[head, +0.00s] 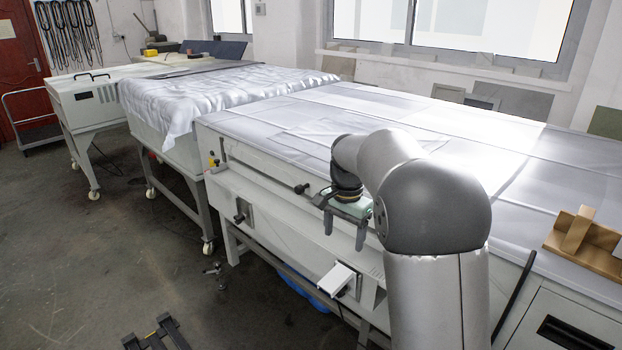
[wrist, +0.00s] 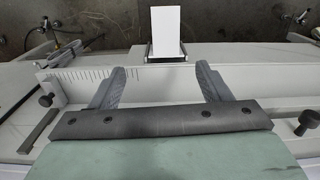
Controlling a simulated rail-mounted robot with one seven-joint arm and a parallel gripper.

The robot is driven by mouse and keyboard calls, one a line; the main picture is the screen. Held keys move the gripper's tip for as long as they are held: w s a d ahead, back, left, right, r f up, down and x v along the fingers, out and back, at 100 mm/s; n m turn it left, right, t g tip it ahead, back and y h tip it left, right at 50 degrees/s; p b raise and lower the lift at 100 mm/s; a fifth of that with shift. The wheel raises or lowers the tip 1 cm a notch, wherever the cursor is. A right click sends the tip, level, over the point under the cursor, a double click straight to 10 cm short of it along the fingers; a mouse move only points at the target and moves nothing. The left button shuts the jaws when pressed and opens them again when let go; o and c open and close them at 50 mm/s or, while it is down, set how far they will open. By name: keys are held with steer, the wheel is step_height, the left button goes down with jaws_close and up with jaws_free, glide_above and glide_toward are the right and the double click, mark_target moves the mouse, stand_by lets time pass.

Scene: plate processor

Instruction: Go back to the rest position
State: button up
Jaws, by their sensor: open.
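My gripper (head: 344,230) hangs fingers-down in front of the near side of the white plate processor (head: 270,219). In the wrist view the two grey fingers of my gripper (wrist: 161,75) are wide apart with nothing between them. The processor's front ledge and vents show behind and below the fingers. A white flat-topped piece (head: 336,279) sticks out from the machine's front, lower than my gripper. It also shows beyond the fingers in the wrist view (wrist: 168,34), apart from them.
Black knobs (head: 302,188) and a rod line the processor's front. A wooden piece (head: 585,240) sits on its right end. A cloth-covered unit (head: 221,88) stands to the left. The floor (head: 90,265) in front is mostly clear, with a dark metal frame (head: 158,335) at the bottom.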

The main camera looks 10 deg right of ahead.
steer(key=s+f+n, duration=0.1)
steer(key=s+n, duration=0.2)
steer(key=s, duration=0.7)
steer(key=s+f+n, duration=0.1)
steer(key=s+n, duration=0.2)
steer(key=s, duration=0.8)
steer(key=s+a+f+n, duration=0.1)
steer(key=s+n, duration=0.2)
steer(key=s, duration=0.8)
steer(key=shift+f+n+p, duration=0.3)
steer(key=shift+f+n, duration=0.05)
steer(key=shift+n, duration=0.05)
